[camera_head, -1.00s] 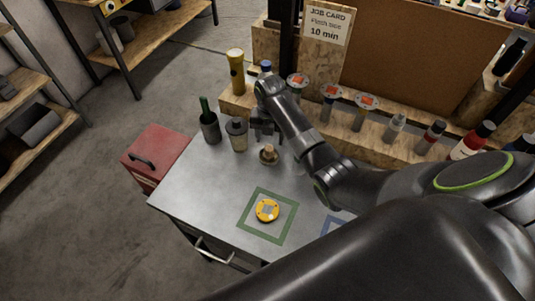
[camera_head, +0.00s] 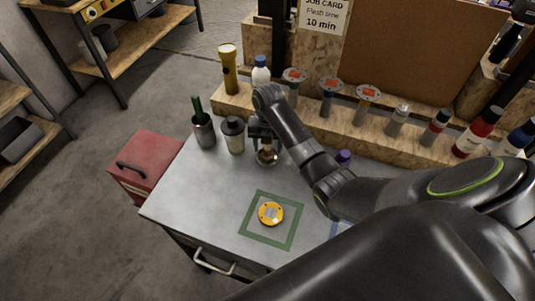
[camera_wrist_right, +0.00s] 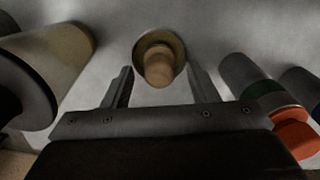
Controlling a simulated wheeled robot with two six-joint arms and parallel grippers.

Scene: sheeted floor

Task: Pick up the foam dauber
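The foam dauber (camera_head: 267,155), with a pale wooden knob handle over a round, brassy base, stands on the grey metal bench top. In the right wrist view, the dauber (camera_wrist_right: 159,66) appears between and slightly beyond the two fingertips. My right gripper (camera_head: 262,138) is just behind and above the dauber in the head view and partly overlaps its top. In the wrist view the right gripper (camera_wrist_right: 160,72) is open, with a gap on each side of the handle. I cannot tell whether anything touches. My left gripper is not in view.
A lidded cup (camera_head: 233,134) and a dark holder with a green-handled item (camera_head: 203,128) stand left of the dauber. A wooden ledge (camera_head: 330,122) with several bottles runs behind. A yellow disc (camera_head: 270,213) lies inside a green square in front. The bench front is mostly clear.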

